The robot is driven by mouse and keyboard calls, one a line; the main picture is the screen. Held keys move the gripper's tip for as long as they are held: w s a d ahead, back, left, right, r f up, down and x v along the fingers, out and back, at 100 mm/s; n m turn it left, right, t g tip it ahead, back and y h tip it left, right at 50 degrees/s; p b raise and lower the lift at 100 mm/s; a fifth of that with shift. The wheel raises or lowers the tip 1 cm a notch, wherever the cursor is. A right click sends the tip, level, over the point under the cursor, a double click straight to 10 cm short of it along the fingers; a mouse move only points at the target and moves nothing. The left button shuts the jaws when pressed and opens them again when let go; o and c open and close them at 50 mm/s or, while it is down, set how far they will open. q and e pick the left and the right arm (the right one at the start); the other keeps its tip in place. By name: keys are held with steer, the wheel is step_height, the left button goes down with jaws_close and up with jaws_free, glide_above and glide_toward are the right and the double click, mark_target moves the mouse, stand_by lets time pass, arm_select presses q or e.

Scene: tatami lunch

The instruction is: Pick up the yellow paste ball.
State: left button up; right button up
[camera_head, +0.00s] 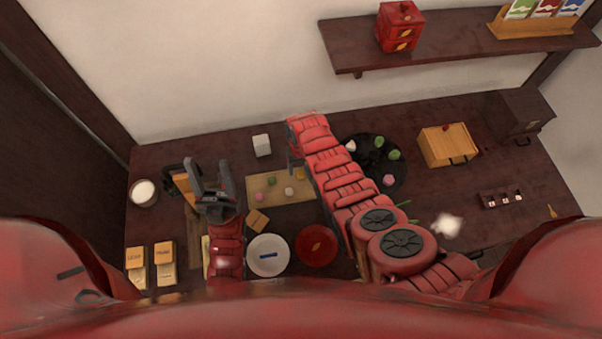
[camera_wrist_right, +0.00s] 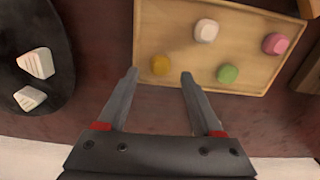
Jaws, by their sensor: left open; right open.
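The yellow paste ball (camera_wrist_right: 160,65) lies on a light wooden tray (camera_wrist_right: 170,20), near the tray edge closest to my right gripper (camera_wrist_right: 159,76). That gripper is open and empty, its fingertips to either side of the ball in the picture; I cannot tell the height between them. In the head view the yellow ball (camera_head: 300,174) is at the tray's (camera_head: 275,200) upper right, partly beside my right gripper (camera_head: 294,164). White (camera_wrist_right: 206,30), pink (camera_wrist_right: 275,44) and green (camera_wrist_right: 228,73) balls share the tray. My left gripper (camera_head: 211,178) is open, left of the tray.
A dark round plate (camera_wrist_right: 30,95) with white pieces stands beside the tray. A white plate (camera_head: 268,268) and a red bowl (camera_head: 316,262) stand below the tray. A white block (camera_head: 261,145) stands behind it. A shelf (camera_head: 450,45) overhangs the back right.

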steer(key=shift+f, duration=0.95)
jaws_close()
